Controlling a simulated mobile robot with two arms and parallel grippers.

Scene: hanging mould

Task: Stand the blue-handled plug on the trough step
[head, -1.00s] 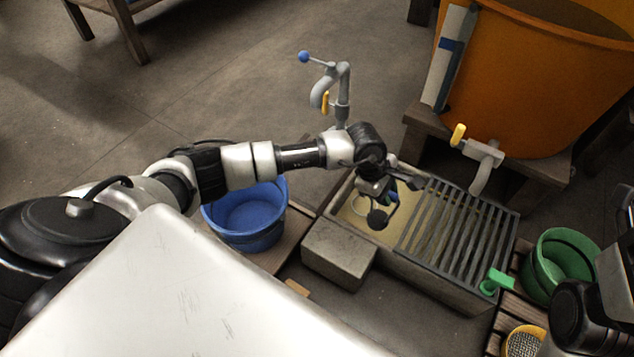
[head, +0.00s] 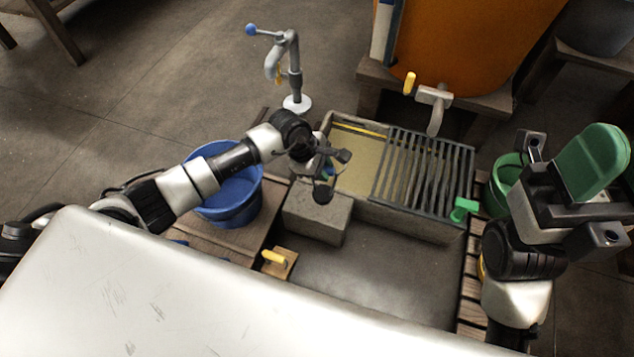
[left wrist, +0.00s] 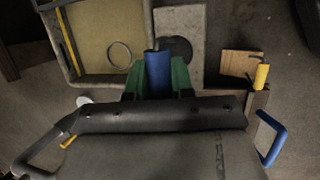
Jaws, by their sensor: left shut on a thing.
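My left gripper (head: 325,172) is shut on the blue-handled plug. In the left wrist view the blue handle (left wrist: 158,74) stands between its green fingers. The plug's dark round end (head: 323,193) shows below the gripper in the head view, over the grey trough step (head: 318,217). I cannot tell whether it touches the step. The step is the pale block (left wrist: 180,15) beside the trough in the left wrist view. My right gripper (head: 590,175), with a green part at its end, is raised at the right; its jaw opening is unclear.
The stone trough (head: 405,218) has a dark grate (head: 425,175) over its right side. A blue bucket (head: 230,195) stands left of the step. A yellow-handled piece (head: 274,257) sits on wood in front. A grey standpipe (head: 293,75) rises behind.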

